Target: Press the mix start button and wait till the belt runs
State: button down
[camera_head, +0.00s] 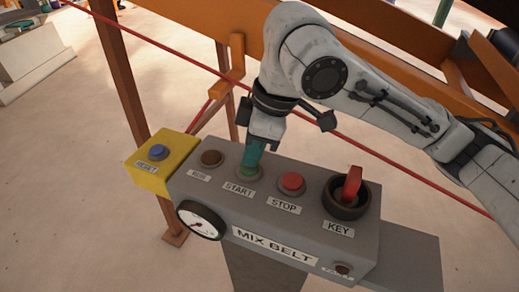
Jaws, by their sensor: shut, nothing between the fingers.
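The grey control box labelled MIX BELT (225,208) stands in front of me. Its green START button (248,171) sits on the top face, between a dark brown button (211,158) on the left and the red STOP button (291,182) on the right. My gripper (251,160) points down over the START button with its teal fingertips shut and empty. The tips appear to be at the button and partly cover it. I cannot tell whether they touch it or whether it is pushed in.
A red key switch (353,184) stands up at the box's right. A yellow box with a blue RESET button (158,152) adjoins its left. A round gauge (201,221) is on the front. Orange frame beams and a red cable (180,56) run behind. The belt's motion cannot be told.

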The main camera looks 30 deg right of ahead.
aim_at(268, 171)
jog(key=p+v, duration=0.1)
jog(key=v, duration=1.1)
jog(key=shift+w+r, duration=0.2)
jog(key=shift+w, duration=0.05)
jog(key=shift+a, duration=0.15)
